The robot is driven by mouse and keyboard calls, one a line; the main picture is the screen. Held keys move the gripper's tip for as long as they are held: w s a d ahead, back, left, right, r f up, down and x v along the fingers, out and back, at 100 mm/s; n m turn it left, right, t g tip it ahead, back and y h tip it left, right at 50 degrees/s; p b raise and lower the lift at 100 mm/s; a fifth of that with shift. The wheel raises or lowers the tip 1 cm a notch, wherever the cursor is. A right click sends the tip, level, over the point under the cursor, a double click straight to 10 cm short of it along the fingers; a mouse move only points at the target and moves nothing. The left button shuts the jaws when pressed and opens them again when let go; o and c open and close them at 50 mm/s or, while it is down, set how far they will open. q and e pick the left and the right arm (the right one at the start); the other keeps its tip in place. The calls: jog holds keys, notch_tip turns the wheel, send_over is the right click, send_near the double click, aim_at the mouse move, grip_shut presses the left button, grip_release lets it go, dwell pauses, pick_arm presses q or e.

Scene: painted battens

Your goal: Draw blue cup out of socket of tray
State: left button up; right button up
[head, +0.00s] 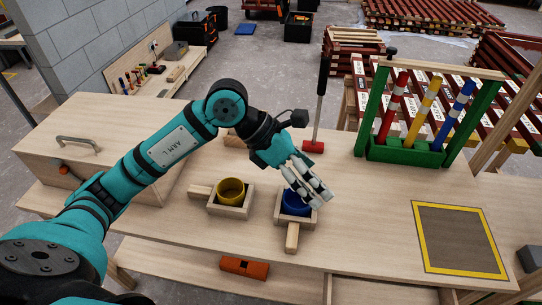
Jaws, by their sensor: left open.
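The blue cup (293,202) sits in the socket of a small wooden tray (279,216), whose handle points toward the table's front edge. My left gripper (317,196) is open, with its fingers over the right side of the cup and tray. The fingers hide part of the cup's rim. I cannot tell whether they touch it. A yellow cup (231,190) sits in a second wooden tray (213,209) to the left, with its handle pointing left. My right gripper is not in view.
A green rack (405,154) with red, yellow and blue striped battens stands at the back right. A red-based tool (314,147) stands behind my gripper. A yellow-bordered grey square (458,240) lies clear at right. A wooden box (80,150) stands at left.

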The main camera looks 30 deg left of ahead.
pick_arm(q)
jog(key=w+a+f+y, duration=0.2)
jog(key=a+y, duration=0.3)
jog(key=a, duration=0.5)
jog(key=p, duration=0.2)
send_over(295, 198)
jog(key=s+d, duration=0.1)
jog(key=s, duration=0.2)
notch_tip(295, 198, down, 15)
jog(key=shift+d+f, duration=0.15)
jog(key=shift+n, duration=0.3)
jog(key=shift+c, duration=0.2)
jog(key=shift+s, duration=0.15)
jog(key=c, duration=1.1)
jog(key=o, duration=0.5)
jog(key=shift+f, duration=0.1)
jog(key=c, duration=0.6)
jog(key=shift+r+p, duration=1.75)
jog(key=shift+r, duration=1)
jog(key=shift+c, duration=0.2)
jog(key=shift+r+p, duration=0.95)
jog(key=shift+r, duration=0.55)
